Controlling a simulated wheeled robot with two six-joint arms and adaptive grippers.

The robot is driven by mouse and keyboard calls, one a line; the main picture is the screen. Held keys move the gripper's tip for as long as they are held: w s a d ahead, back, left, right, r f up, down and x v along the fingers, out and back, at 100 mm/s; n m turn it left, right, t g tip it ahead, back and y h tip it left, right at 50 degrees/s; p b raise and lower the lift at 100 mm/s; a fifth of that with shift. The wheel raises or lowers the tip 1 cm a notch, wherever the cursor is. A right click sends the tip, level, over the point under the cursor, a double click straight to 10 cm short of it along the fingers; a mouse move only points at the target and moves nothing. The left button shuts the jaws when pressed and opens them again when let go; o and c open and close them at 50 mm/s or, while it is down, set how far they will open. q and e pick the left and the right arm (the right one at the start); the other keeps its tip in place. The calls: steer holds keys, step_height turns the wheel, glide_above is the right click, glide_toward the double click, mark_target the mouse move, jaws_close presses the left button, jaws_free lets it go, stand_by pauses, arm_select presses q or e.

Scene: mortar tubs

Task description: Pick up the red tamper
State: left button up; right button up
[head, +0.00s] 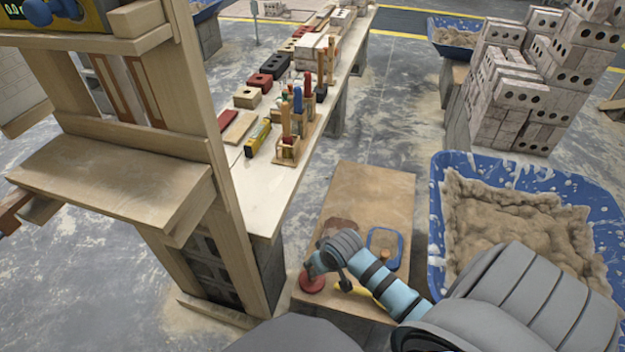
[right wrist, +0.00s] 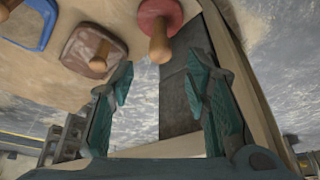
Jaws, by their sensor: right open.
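The red tamper (head: 312,283) is a round red disc near the front left of a low wooden table (head: 370,190). In the right wrist view the red tamper (right wrist: 165,12) is at the top middle, its wooden handle pointing toward my gripper. My right gripper (head: 328,274) is above the tamper and partly covers it in the head view. In the right wrist view its teal fingers (right wrist: 160,85) are spread wide with nothing between them. The handle is just beyond the fingertips and looks apart from them. My left gripper is not in view.
A brown tool with a wooden handle (right wrist: 95,52) and a blue-rimmed tool (head: 385,235) lie near the tamper. A yellow item (head: 352,289) is partly under my arm. A blue mortar tub (head: 437,215) stands to the right, a long workbench (head: 255,195) to the left.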

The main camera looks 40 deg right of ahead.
steer(key=b+x, duration=0.1)
steer(key=x, duration=0.1)
steer(key=b+x, duration=0.2)
steer(key=x, duration=0.1)
steer(key=b+x, duration=0.1)
steer(key=x, duration=0.2)
steer(key=shift+s+f, duration=0.1)
steer(key=shift+s, duration=0.25)
steer(key=b+x, duration=0.2)
steer(key=w+b+x, duration=0.1)
steer(key=b+x, duration=0.1)
steer(key=x, duration=0.1)
steer(key=shift+w+f+b, duration=0.3)
steer(key=shift+b, duration=0.15)
steer(key=shift+r, duration=0.1)
jaws_close()
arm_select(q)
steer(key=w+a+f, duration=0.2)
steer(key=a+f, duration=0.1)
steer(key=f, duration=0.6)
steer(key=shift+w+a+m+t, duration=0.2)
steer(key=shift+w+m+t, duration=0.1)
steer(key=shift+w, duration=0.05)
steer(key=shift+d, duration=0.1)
